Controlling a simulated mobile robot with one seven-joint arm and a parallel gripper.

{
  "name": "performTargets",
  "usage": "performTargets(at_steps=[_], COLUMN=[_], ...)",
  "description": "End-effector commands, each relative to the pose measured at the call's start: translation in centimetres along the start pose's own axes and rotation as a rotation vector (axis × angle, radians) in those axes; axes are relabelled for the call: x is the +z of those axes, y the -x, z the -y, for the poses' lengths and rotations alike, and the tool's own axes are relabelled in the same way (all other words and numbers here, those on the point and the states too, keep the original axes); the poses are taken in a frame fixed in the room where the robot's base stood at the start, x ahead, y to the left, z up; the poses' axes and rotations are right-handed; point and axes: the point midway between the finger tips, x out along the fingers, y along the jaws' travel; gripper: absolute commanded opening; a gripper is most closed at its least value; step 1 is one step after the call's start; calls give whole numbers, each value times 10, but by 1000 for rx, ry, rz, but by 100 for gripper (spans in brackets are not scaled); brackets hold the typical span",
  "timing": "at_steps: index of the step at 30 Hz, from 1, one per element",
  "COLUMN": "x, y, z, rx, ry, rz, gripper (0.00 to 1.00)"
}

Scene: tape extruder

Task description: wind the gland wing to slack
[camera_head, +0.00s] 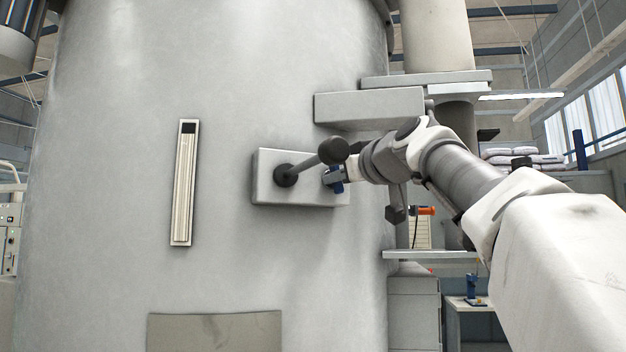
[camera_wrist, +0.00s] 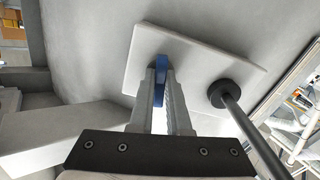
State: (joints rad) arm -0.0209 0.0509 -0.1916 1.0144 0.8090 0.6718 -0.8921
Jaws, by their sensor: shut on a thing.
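The gland wing is a small blue piece (camera_head: 334,181) at the right end of a grey mounting block (camera_head: 302,188) on the large grey vessel. In the wrist view the blue wing (camera_wrist: 161,72) stands between my fingertips, with its far part showing beyond them. My gripper (camera_head: 336,176) is shut on the wing at the block's face. The wing's exact angle is hard to tell.
A lever with a dark ball knob (camera_head: 333,151) rises from a dark hub (camera_head: 285,176) on the same block, close beside my gripper. A grey ledge (camera_head: 368,108) juts out above. A vertical gauge strip (camera_head: 187,183) is left. The vessel wall below the block is clear.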

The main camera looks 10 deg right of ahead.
Motion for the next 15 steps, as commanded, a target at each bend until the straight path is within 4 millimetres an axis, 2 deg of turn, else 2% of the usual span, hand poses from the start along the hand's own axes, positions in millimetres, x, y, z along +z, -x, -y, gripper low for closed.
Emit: performTargets(at_steps=[5,15], x=[2,2], y=[0,0], z=[0,0], rx=[1,1], ry=[48,373], rz=[-1,-1], gripper=[0,0])
